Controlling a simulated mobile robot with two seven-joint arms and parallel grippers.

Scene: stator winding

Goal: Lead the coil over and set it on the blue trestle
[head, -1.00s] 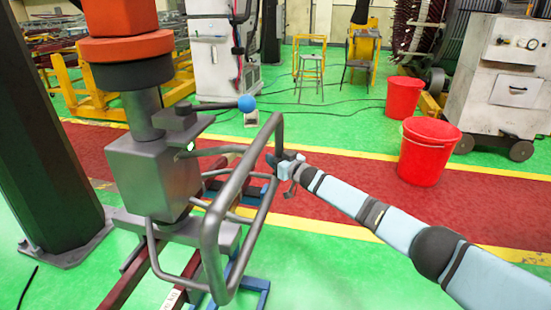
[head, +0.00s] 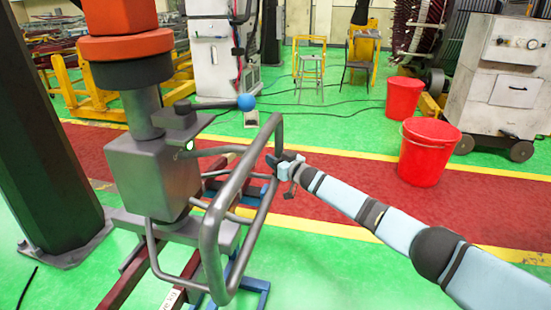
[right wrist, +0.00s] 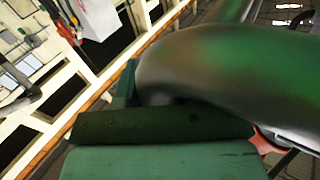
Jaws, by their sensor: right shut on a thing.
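My right gripper (head: 281,164) is shut on the bent grey tube handle (head: 212,245) of a lifting device. In the right wrist view, its dark jaw (right wrist: 160,127) lies against a thick, shiny tube (right wrist: 230,75). The device has a grey box body (head: 150,178) under an orange and black column. Long dark red bars, which look like the coil (head: 118,285), run below it, partly hidden by the body and handle. Blue framing, which looks like the trestle (head: 262,291), shows low behind the handle. I cannot tell whether bars and trestle touch. My left gripper is not in view.
A dark pillar (head: 45,140) stands at left. Two red buckets (head: 430,155) and a white cabinet (head: 510,75) on wheels stand at right. A stool (head: 310,68) and cables are farther back. Green floor is clear at lower right.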

